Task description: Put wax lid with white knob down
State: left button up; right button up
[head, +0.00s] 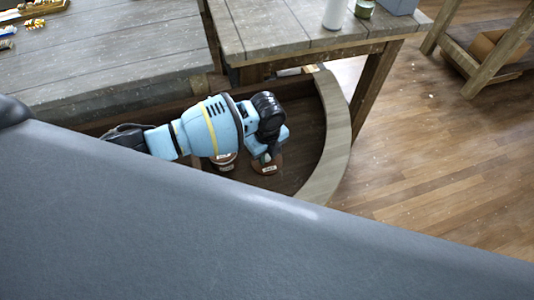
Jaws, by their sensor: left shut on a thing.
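My left arm reaches in from the left, and my left gripper (267,153) is over a dark wooden recess with a curved pale rim. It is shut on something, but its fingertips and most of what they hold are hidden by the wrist. Right below it shows a brown round item (267,169) with a white label. A second brown labelled item (222,165) shows partly from under the arm, to the left. No white knob can be made out, so I cannot tell which item is the wax lid. My right gripper is not in view.
The curved pale rim (335,135) bounds the recess on the right. A grey plank table (290,30) stands behind it, with a white bottle (335,14) and a green-labelled tin (364,9). Another plank top (110,50) lies at left.

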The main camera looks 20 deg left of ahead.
aim_at(267, 156)
pick_arm(q)
jog(key=shift+f, duration=0.1)
jog(key=shift+f, duration=0.15)
jog(key=o, duration=1)
jog(key=shift+c, duration=0.2)
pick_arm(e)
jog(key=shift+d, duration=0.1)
pick_arm(q)
jog(key=shift+r, duration=0.55)
notch_tip(267, 156, up, 11)
jog(key=p, duration=0.1)
jog(key=shift+r, duration=0.2)
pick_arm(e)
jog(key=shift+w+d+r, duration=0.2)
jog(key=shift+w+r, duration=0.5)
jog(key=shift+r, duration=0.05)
